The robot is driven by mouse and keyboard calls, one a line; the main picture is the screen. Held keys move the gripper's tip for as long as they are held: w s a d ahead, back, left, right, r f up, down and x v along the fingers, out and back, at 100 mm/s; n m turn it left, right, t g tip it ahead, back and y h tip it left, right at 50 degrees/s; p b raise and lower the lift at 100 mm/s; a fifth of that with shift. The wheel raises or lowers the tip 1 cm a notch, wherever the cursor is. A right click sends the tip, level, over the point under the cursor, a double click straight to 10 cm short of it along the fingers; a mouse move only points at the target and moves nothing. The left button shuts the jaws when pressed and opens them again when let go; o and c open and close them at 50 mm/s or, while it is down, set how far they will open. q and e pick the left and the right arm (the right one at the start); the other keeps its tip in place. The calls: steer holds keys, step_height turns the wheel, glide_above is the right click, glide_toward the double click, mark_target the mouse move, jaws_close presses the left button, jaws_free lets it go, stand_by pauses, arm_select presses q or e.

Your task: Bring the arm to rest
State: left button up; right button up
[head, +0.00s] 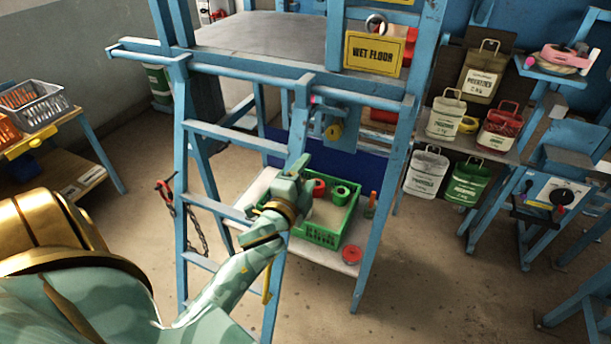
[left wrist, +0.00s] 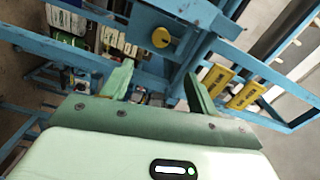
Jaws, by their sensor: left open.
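My left arm reaches in from the lower left of the head view. Its pale green gripper (head: 300,168) is raised in front of the blue steel frame (head: 283,80), over the near left part of a green crate (head: 328,236). In the left wrist view the two fingers of this gripper (left wrist: 160,72) stand apart with nothing between them. Blue frame bars and a yellow round knob (left wrist: 162,37) lie beyond the fingers. I cannot tell how far the fingertips are from the bars. My right gripper is in neither view.
The crate holds red and green rolls on a low shelf (head: 262,188). A red round item (head: 351,254) lies beside it. A chain (head: 196,229) hangs at the ladder's left. Labelled sacks (head: 468,183) hang at right. A grey basket (head: 38,105) stands at left. Floor is open at front right.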

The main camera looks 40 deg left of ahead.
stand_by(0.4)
arm_select(q)
steer(key=s+d+f+n+g+h+b, duration=0.1)
steer(key=s+d+f+n+g, duration=0.15)
steer(key=f, duration=0.95)
steer(key=s+d+f+n+g+h+b, duration=0.1)
steer(key=s+f+n+g, duration=0.2)
steer(key=f, duration=0.9)
steer(key=s+d+f+n+g+h+b, duration=0.15)
steer(key=s+f, duration=0.25)
steer(key=f, duration=0.8)
steer(key=s+d+f+n+g+b, duration=0.1)
steer(key=s+f+g+b, duration=0.3)
steer(key=s+f, duration=0.9)
steer(key=s+d+f+n+g+b, duration=0.1)
steer(key=s+d+f+g+b, duration=0.2)
steer(key=s+f, duration=1)
steer(key=s+g+h+b, duration=0.1)
steer(key=s+g+b, duration=0.1)
steer(key=s, duration=0.6)
steer(key=shift+f+n+g, duration=0.3)
steer(key=shift+f, duration=0.05)
